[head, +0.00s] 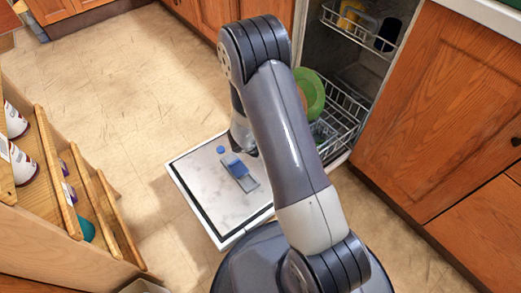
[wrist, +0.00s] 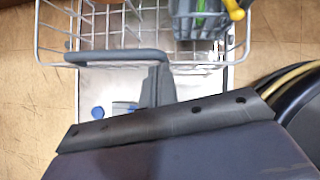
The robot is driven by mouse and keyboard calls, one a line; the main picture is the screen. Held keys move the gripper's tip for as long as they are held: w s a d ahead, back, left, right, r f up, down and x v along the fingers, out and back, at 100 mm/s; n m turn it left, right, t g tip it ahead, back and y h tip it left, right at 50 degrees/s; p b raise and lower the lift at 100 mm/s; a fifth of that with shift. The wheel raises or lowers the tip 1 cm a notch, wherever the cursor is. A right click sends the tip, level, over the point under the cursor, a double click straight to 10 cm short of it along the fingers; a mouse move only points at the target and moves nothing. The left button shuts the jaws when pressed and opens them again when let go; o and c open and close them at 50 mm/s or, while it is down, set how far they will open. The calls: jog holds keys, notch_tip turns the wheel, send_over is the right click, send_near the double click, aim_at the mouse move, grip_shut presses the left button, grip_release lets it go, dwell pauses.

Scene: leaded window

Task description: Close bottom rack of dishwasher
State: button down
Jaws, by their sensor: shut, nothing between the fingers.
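The dishwasher's bottom rack (head: 342,112) is a wire basket at the mouth of the dishwasher, partly hidden by my arm in the head view. It holds a green plate (head: 312,92). In the wrist view the rack (wrist: 55,38) spans the top, with a grey handle bar (wrist: 112,56) along its front. The open door (head: 205,200) lies flat below it. My gripper (head: 243,148) is over the door, partly hidden by my arm. In the wrist view my gripper (wrist: 158,84) is shut and empty, close to the rack's front; contact is unclear.
An upper rack (head: 352,30) with a yellow item and a dark cup is above. Wooden cabinets (head: 435,110) stand to the right. An open wooden drawer or shelf unit (head: 60,200) with white cups is at left. Bare floor (head: 125,85) lies between.

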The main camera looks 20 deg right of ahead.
jog(key=shift+w+d, duration=0.15)
jog(key=shift+d, duration=0.05)
dwell(0.3)
